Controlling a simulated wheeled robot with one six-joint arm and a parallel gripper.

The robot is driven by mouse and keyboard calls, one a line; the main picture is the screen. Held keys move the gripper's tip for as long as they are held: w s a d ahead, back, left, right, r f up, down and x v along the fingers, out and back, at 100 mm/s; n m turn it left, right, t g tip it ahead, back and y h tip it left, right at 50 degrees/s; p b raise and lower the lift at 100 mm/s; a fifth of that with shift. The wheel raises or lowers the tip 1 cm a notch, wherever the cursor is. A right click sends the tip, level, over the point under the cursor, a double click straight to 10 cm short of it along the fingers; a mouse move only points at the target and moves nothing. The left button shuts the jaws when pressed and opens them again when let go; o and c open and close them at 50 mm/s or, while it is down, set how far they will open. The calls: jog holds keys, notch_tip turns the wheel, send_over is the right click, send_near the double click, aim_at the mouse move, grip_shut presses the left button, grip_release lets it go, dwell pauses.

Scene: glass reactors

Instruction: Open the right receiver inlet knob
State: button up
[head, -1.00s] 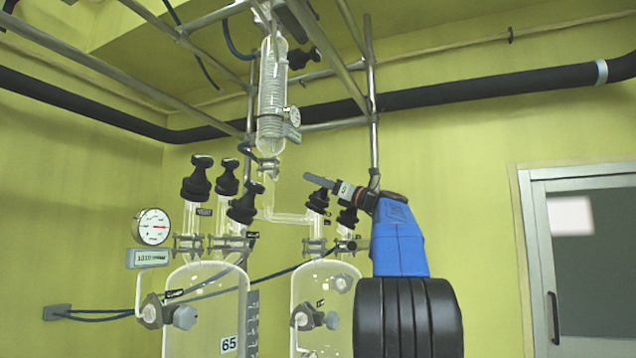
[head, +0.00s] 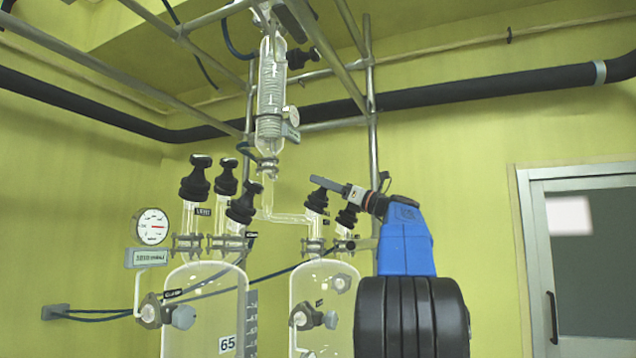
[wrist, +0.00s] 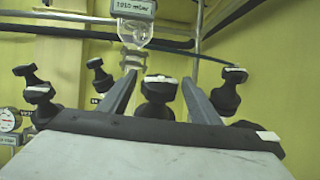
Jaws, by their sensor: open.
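Two black knobs stand on top of the right glass vessel (head: 315,295) in the head view: one at its left (head: 317,201) and one at its right (head: 347,214). Labels are too small to tell which is the inlet. My gripper (head: 322,184) reaches in from the right at knob-top height, overlapping the left knob's top in the picture. In the wrist view my open gripper (wrist: 158,86) has one black knob (wrist: 158,96) between its fingers in the picture, with a gap on both sides. Another black knob (wrist: 229,92) is outside the right finger. Contact is not visible.
Several black knobs (head: 196,180) stand on the left glass vessel (head: 205,300), beside a round gauge (head: 152,226). A glass column (head: 271,90) hangs above the vessels among metal bars (head: 372,100). A door (head: 580,260) is at the right.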

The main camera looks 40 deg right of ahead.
jog(key=v, duration=1.3)
jog(key=shift+s+f, duration=0.2)
jog(key=shift+s, duration=0.15)
